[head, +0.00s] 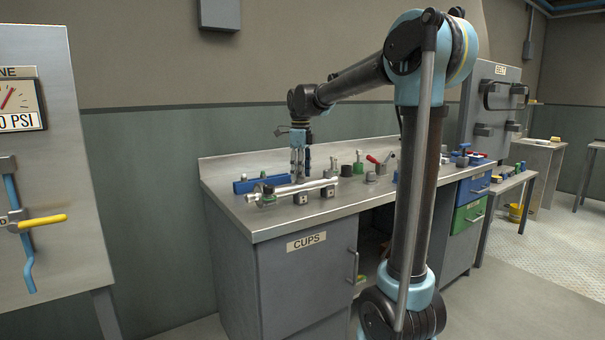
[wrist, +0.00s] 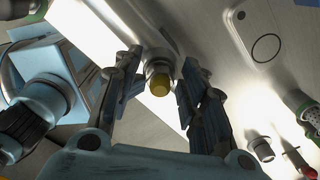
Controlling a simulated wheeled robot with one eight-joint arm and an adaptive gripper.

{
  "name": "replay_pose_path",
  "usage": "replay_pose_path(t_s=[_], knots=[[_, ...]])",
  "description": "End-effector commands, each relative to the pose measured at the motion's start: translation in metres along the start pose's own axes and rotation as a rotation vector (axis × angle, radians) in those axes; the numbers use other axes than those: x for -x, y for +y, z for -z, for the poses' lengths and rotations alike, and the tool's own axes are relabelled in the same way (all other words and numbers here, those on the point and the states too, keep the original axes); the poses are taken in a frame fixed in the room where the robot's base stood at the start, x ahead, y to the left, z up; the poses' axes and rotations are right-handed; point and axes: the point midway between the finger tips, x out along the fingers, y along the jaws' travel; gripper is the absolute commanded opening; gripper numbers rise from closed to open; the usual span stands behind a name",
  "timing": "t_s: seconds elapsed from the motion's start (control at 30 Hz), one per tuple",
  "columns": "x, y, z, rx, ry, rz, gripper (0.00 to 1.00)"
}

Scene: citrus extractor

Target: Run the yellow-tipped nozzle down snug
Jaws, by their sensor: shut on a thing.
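The yellow-tipped nozzle (wrist: 160,84) shows in the wrist view between the two dark fingers of my gripper (wrist: 158,72), with its yellow end facing the camera. A grey metal collar surrounds the nozzle behind the tip. The fingers are closed in on its sides. In the head view my gripper (head: 301,174) points down over the bench at the bright metal tube (head: 318,185). The nozzle is too small and hidden to make out there, and I cannot tell how deep its thread sits.
The steel bench (head: 245,219) carries a blue rail (head: 262,183) close behind the tube. Small dark and green-topped fittings (head: 358,163) and a red-handled tool (head: 373,159) stand to the right. A panel with a yellow lever (head: 43,221) is at far left. The bench's front strip is clear.

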Motion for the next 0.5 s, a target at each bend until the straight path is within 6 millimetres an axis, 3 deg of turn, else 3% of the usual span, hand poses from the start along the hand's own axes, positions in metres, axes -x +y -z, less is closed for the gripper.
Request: replay_pose_path(t_s=[0.5], knots=[[-0.0007, -0.0031, -0.0043, -0.122, -0.011, 0.004, 0.24]])
